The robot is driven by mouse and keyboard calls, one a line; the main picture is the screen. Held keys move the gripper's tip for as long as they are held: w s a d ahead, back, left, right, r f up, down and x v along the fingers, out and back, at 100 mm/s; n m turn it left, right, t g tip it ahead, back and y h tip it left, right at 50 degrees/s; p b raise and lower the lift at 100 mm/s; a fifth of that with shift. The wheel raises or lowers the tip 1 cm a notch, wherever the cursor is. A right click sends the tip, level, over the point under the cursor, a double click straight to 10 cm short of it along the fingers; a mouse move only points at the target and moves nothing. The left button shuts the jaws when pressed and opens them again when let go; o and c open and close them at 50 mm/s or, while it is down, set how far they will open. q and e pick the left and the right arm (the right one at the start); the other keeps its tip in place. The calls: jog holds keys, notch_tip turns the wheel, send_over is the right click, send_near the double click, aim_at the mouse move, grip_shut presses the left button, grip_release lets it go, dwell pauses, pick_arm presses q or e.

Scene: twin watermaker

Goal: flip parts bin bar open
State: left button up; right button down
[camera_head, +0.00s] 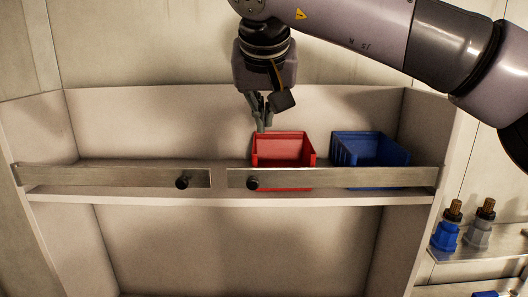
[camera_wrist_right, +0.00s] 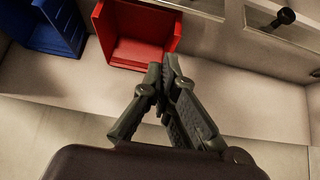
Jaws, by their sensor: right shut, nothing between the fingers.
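Two metal bars run across the front of the upper shelf. The left bar (camera_head: 120,175) has a black knob (camera_head: 183,182) near its right end. The right bar (camera_head: 345,178) has a black knob (camera_head: 253,183) near its left end. Both bars lie level across the shelf front, with a gap between them. Behind the right bar stand a red bin (camera_head: 283,148) and a blue bin (camera_head: 370,149). My right gripper (camera_head: 262,123) points down just above the back left of the red bin. In the wrist view its fingers (camera_wrist_right: 168,75) are together and empty. My left gripper is out of view.
The shelf behind the left bar is empty. The compartment below (camera_head: 230,245) looks empty. At the right, a blue-based fitting (camera_head: 447,232) and a grey one (camera_head: 479,227) stand on a metal ledge (camera_head: 480,254).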

jog(key=b+x, duration=0.4)
jog(key=x, duration=0.6)
jog(key=shift+s+f, duration=0.15)
jog(key=s+b, duration=0.3)
jog(key=b, duration=0.1)
jog(key=shift+s, duration=0.4)
